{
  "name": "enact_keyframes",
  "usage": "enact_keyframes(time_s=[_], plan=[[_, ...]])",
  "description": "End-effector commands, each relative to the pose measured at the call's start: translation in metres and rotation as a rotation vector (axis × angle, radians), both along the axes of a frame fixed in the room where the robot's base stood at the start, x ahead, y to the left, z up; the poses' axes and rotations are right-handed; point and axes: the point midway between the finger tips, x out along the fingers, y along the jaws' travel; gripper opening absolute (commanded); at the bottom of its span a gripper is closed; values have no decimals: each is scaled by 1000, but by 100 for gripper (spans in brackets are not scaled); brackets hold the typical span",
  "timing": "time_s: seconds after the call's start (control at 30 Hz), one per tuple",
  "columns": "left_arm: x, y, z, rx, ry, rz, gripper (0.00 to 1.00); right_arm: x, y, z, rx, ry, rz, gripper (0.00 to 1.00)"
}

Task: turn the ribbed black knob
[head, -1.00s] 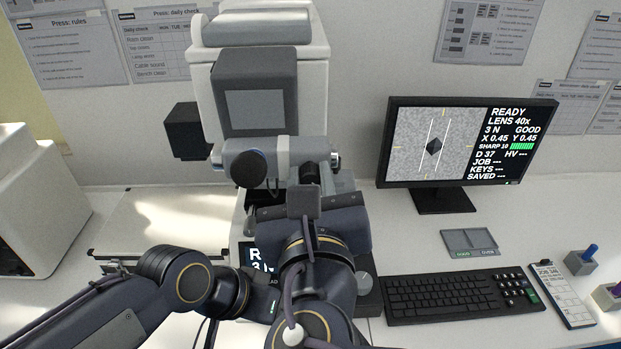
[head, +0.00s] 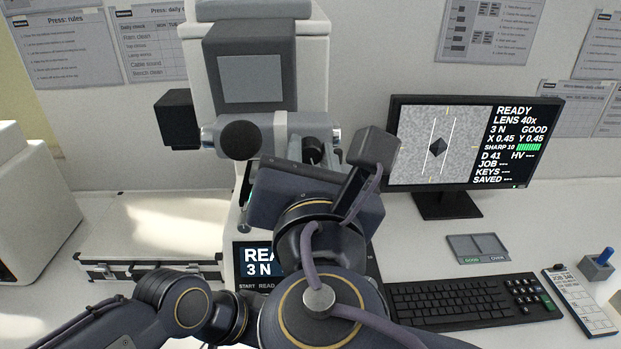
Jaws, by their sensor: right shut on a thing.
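My right gripper (head: 312,192) is in front of the pale hardness tester (head: 311,90), below its measuring head, with its body tilted down to the right. The monitor (head: 474,142) shows READY and D 41. My left arm comes in from the lower left, and its gripper is hidden behind my right arm.
A round black part (head: 240,140) is on the measuring head's left. A flat case (head: 150,232) lies left of the tester. A keyboard (head: 465,300), a small grey tray (head: 478,247) and a clipboard (head: 580,300) lie on the right. The tester's front display (head: 258,260) is partly covered.

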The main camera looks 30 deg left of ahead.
Motion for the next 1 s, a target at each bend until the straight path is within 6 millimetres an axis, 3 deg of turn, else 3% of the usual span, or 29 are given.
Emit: enact_keyframes(time_s=[0.03,0.5,1.0], plan=[[0,0,-13,0,0,0,36,1,0,-6,42,23,-1,1],[0,0,-63,0,0,0,36,1,-1,-5,404,247,-1,1],[0,0,-86,0,0,0,36,1,0,-3,613,379,0,1]])
